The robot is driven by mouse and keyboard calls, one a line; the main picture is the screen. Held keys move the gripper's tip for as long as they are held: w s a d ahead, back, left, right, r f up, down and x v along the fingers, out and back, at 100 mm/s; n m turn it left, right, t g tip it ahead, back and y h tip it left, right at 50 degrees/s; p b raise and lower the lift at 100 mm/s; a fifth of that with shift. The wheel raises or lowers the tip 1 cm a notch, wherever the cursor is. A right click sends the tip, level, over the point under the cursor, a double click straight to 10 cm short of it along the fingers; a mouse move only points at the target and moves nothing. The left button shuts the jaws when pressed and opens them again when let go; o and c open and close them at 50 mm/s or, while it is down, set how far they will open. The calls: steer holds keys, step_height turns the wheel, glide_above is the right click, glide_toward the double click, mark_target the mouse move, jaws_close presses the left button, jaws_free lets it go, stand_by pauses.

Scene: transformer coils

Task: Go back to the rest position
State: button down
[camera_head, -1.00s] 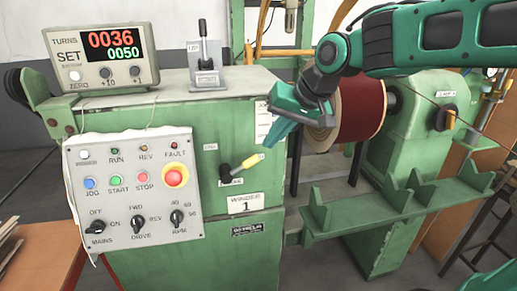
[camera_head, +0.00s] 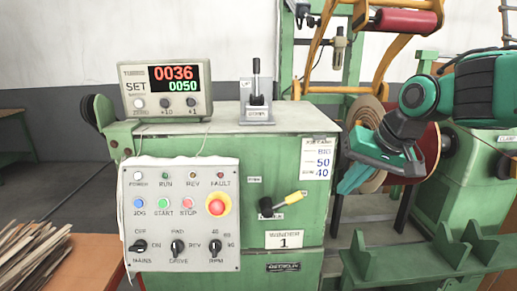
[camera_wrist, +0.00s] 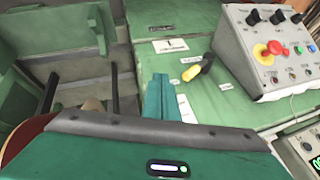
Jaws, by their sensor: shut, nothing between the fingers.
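My gripper (camera_head: 354,180) is teal and hangs at the right of the green winder cabinet (camera_head: 225,143), in front of the large wound spool (camera_head: 428,150). Its fingers are together with nothing between them. In the wrist view the shut fingers (camera_wrist: 160,98) point toward the cabinet, with the yellow-tipped lever (camera_wrist: 196,72) to their right and apart from them. In the head view the same lever (camera_head: 288,200) sits to the left of my gripper. Part of the spool is hidden behind my gripper and arm.
A control panel (camera_head: 180,261) with knobs and a red stop button is on the cabinet's front left. The counter box (camera_head: 166,90) reads 0036 over 0050. An upright lever (camera_head: 256,85) stands on top. A green notched rail (camera_head: 430,262) juts out at lower right.

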steer(key=s+d+f+m+g+h, duration=0.1)
steer(key=s+d+f+m+g, duration=0.1)
steer(key=s+d+f, duration=0.4)
steer(key=s+d+f+m+g+h, duration=0.1)
steer(key=s+d+f+m+g, duration=0.1)
steer(key=s+d+f, duration=0.5)
steer(key=s+d+g, duration=0.1)
steer(key=s+d, duration=0.3)
steer(key=s, duration=0.6)
steer(key=shift+s+f+h, duration=0.2)
steer(key=shift+s+h, duration=0.05)
steer(key=shift+h, duration=0.05)
steer(key=shift+a, duration=0.1)
